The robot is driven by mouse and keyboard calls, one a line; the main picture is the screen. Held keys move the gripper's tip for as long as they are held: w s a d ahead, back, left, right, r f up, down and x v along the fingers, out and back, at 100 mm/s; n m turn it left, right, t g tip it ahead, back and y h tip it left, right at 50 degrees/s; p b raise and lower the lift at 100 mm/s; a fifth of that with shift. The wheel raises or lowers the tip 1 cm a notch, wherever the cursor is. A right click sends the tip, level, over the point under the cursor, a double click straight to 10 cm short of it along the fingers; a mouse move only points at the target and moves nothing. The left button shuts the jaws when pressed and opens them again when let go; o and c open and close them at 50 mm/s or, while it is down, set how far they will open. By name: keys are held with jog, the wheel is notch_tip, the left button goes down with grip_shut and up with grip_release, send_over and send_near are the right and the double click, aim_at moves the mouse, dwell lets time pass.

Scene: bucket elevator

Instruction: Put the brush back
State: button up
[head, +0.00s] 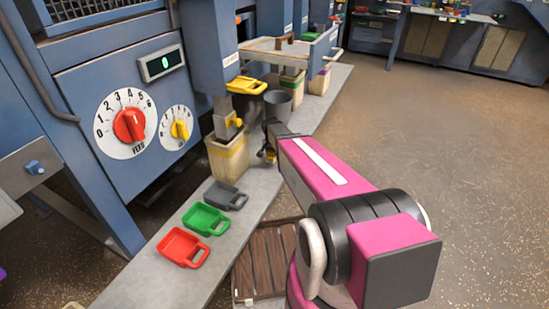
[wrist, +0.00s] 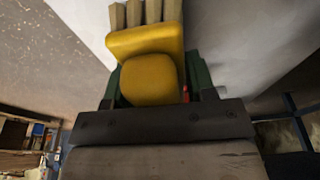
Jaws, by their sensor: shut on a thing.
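The brush shows in the wrist view as a yellow body (wrist: 150,75) with tan bristles (wrist: 148,12) at the top of the picture. My gripper (wrist: 152,92) is shut on the yellow body, with dark green fingers on both sides. In the head view my gripper (head: 268,150) is at the far end of my pink arm, beside the bench edge and just in front of a grey cup (head: 278,106). The brush is mostly hidden there. The bristles are close to a pale grey surface in the wrist view; I cannot tell whether they touch.
Red (head: 183,247), green (head: 205,219) and grey (head: 225,195) scoops lie on the bench (head: 160,285). A cream bin (head: 228,155) stands under a chute. The floor at right is clear.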

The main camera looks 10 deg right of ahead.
jog(key=shift+s+x, duration=0.15)
jog(key=shift+x, duration=0.6)
jog(key=shift+s+x, duration=0.1)
jog(key=shift+x, duration=0.65)
jog(key=shift+a+f, duration=0.2)
jog(key=o, duration=1.2)
jog(key=v, duration=1.2)
jog(key=shift+r, duration=0.1)
jog(key=s+n, duration=0.2)
jog(key=s, duration=0.4)
jog(key=s+d+n+g+y, duration=0.1)
jog(key=s+n, duration=0.1)
jog(key=s, duration=0.4)
jog(key=s+n+g, duration=0.1)
jog(key=s+n, duration=0.2)
jog(key=s, duration=0.4)
jog(key=shift+d+r, duration=0.15)
jog(key=shift+d, duration=0.2)
